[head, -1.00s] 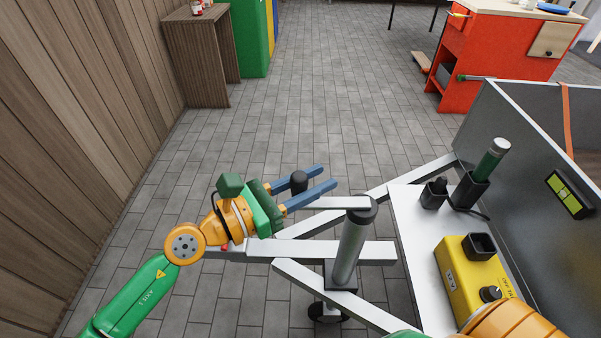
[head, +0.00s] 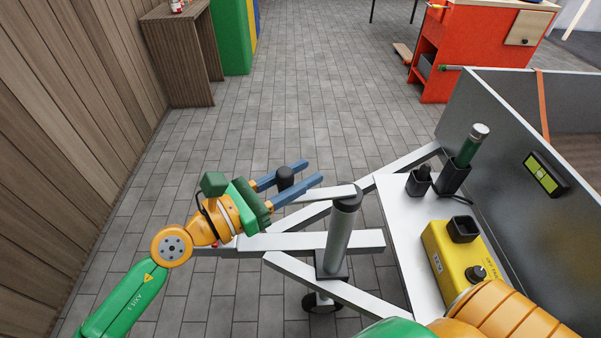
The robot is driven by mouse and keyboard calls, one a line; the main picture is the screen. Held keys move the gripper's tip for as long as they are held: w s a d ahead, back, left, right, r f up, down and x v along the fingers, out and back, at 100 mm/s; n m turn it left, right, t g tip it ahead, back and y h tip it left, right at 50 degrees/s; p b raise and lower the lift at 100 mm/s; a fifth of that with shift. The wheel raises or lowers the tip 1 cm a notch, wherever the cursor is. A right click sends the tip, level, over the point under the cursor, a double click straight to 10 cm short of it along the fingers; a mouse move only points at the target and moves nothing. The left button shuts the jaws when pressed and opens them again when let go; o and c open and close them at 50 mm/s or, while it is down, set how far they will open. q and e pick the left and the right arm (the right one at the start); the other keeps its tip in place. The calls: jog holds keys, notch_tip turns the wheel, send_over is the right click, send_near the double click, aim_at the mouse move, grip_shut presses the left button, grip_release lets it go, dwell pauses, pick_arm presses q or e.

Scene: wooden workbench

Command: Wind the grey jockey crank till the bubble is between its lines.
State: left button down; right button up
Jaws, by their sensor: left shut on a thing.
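The grey jockey crank is a flat light arm (head: 322,195) on top of the upright grey jockey post (head: 338,240), pointing left. A black knob (head: 285,178) stands at its free end. My left gripper (head: 312,171) has its two blue fingers on either side of the knob and is shut on it. The level (head: 545,175), black with a yellow-green vial, is on the trailer's grey side wall at right. Its bubble is too small to read. My right gripper is out of view; only part of that arm shows at the bottom right.
The pale drawbar beams (head: 310,242) run under the crank. A white plate (head: 400,215) carries a yellow box (head: 450,255) and black holders, one with a green-handled tool (head: 471,145). A wooden wall (head: 60,130) is at left. Open paved floor lies beyond.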

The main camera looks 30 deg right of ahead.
pick_arm(q)
jog(key=shift+r, duration=0.25)
jog(key=c, duration=0.8)
grip_release()
jog(key=shift+o, duration=1.1)
jog(key=shift+a, duration=0.2)
jog(key=shift+f, duration=0.1)
jog(key=s+a+b, duration=0.1)
jog(key=a, duration=0.6)
